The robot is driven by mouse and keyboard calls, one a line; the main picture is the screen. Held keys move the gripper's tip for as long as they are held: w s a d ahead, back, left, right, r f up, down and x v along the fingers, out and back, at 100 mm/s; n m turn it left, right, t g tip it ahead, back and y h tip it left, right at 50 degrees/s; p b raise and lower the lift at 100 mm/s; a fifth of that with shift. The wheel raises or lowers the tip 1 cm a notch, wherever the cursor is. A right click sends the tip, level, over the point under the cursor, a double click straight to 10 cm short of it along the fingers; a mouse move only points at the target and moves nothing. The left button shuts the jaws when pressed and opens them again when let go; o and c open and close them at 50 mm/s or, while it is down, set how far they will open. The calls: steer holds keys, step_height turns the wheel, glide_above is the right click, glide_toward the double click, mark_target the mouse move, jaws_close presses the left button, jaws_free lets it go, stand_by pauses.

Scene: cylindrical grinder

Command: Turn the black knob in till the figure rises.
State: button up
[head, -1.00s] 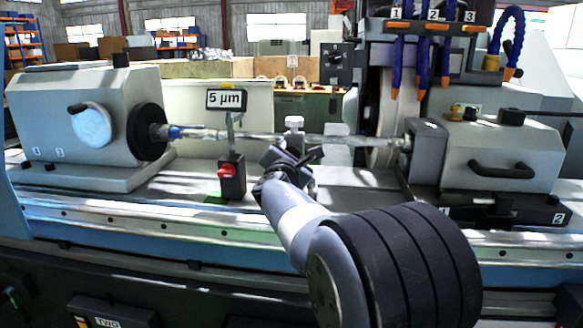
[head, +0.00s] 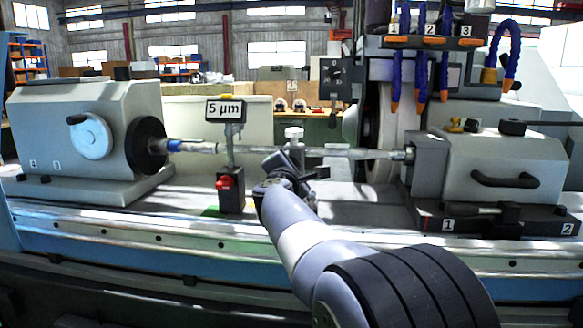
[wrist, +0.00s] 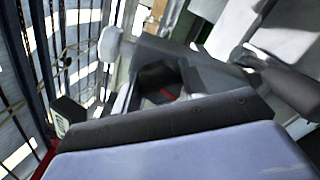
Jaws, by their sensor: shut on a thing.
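The figure is on a small white display (head: 225,110) that reads "5 µm", on a post above a dark box with a red button (head: 224,182). My gripper (head: 287,168) is at the front of a small rest with a silver top knob (head: 293,134), below the long workpiece bar. In the wrist view a dark, faceted knob (wrist: 158,77) shows beyond the gripper body, with a red mark by it. My gripper is shut on this black knob; the jaws' contact is mostly hidden. In the head view my gripper hides the knob.
The workpiece bar (head: 345,152) runs between the left headstock (head: 75,135) and the right tailstock (head: 500,165). The grinding wheel (head: 392,130) stands behind the bar, with blue coolant hoses above. The rail (head: 130,232) runs along the front, below my gripper.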

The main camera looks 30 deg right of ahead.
steer(key=o, duration=1)
steer(key=v, duration=1.1)
steer(key=shift+w, duration=0.1)
